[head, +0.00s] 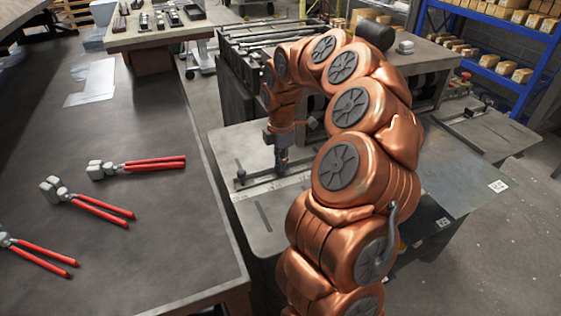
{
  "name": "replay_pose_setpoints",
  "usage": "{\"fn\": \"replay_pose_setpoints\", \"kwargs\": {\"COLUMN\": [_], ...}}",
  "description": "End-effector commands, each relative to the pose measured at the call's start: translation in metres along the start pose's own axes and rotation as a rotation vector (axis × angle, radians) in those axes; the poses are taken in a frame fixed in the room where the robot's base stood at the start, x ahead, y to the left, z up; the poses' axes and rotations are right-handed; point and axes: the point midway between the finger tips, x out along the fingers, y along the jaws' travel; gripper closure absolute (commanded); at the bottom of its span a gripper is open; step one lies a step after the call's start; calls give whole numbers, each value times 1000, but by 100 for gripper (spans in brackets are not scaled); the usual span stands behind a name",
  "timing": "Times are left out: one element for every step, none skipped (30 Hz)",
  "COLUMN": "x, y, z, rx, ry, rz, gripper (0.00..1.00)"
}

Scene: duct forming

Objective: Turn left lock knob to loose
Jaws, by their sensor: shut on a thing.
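My gripper (282,166) points down over the metal bar (262,188) on the machine's light grey table. It is shut on what appears to be the lock knob, which is mostly hidden between the fingers. The knob's turn angle cannot be made out. A small dark upright knob or post (240,173) stands apart from my gripper, to its left, near the bar's left end. The right part of the bar is hidden behind my copper-coloured arm.
A dark workbench (130,245) on the left holds several red-handled pliers (150,164) and clear sheets (92,82). The machine's rollers (262,45) rise behind my gripper. Blue shelves (490,45) with boxes stand at the back right. Open floor (490,260) lies at right.

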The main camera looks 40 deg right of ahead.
Motion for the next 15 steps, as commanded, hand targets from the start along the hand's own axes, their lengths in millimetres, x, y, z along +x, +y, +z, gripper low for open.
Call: {"fn": "replay_pose_setpoints", "kwargs": {"x": [-1,-1,-1,-1,-1,0,0,0,0,0,0,0,0,0,0], "y": [1,1,1,1,1,1,0,0,0,0,0,0,0,0,0], "z": [0,0,0,0,0,0,0,0,0,0,0,0,0,0,0], "rx": [-1,-1,-1,0,0,0,0,0,0,0,0,0,1,1,1], "ry": [-1,-1,-1,-1,-1,-1,-1,-1,-1,-1,-1,-1,-1,-1,-1], "rz": [3,3,3,3,2,2,2,2,2,2,1,1,1,1,1], "gripper": [100,87,82,79,76,72,69,66,64,64,64,64,64,64,64]}}
